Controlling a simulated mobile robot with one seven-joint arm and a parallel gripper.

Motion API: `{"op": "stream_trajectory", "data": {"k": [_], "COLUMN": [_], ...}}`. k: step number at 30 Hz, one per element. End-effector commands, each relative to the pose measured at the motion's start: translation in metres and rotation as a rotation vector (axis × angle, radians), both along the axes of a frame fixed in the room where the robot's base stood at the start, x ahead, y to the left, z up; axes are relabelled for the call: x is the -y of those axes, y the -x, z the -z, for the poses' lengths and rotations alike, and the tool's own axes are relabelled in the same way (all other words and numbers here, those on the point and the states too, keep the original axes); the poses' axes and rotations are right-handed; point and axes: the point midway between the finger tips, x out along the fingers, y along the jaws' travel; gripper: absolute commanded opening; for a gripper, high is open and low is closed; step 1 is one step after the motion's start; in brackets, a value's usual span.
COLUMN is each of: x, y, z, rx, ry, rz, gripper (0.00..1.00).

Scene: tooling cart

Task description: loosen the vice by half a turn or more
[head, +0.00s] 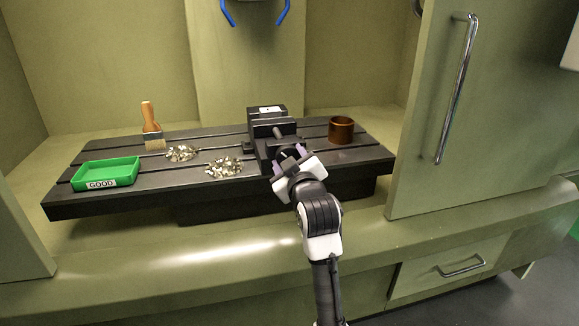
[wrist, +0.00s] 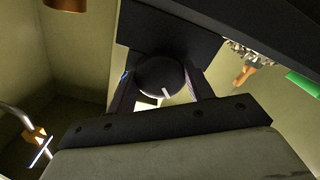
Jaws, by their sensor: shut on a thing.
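The dark vice (head: 268,128) stands on the slotted black table, its front toward me. In the wrist view its dark body (wrist: 160,32) lies behind a round black knob (wrist: 158,74) with a white mark on its face. My gripper (head: 291,157) is at the front of the vice. In the wrist view the two fingers of my gripper (wrist: 163,88) stand on either side of the knob and are shut on it. In the head view my gripper mostly hides the knob.
A green tray (head: 107,172) labelled GOOD, a brush (head: 152,127) and two piles of metal chips (head: 224,167) (head: 181,153) lie left of the vice. A brown cylinder (head: 341,130) stands to its right. An open cabinet door (head: 480,110) with a handle bounds the right side.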

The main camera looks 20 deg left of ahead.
Motion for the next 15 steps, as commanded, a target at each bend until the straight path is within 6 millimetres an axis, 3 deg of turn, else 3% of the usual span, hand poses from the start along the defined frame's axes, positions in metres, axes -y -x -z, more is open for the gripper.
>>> {"op": "stream_trajectory", "data": {"k": [15], "x": [0.001], "y": [-0.0005], "z": [0.0021], "rx": [0.278], "ry": [0.41], "rz": [0.002], "gripper": [0.29]}}
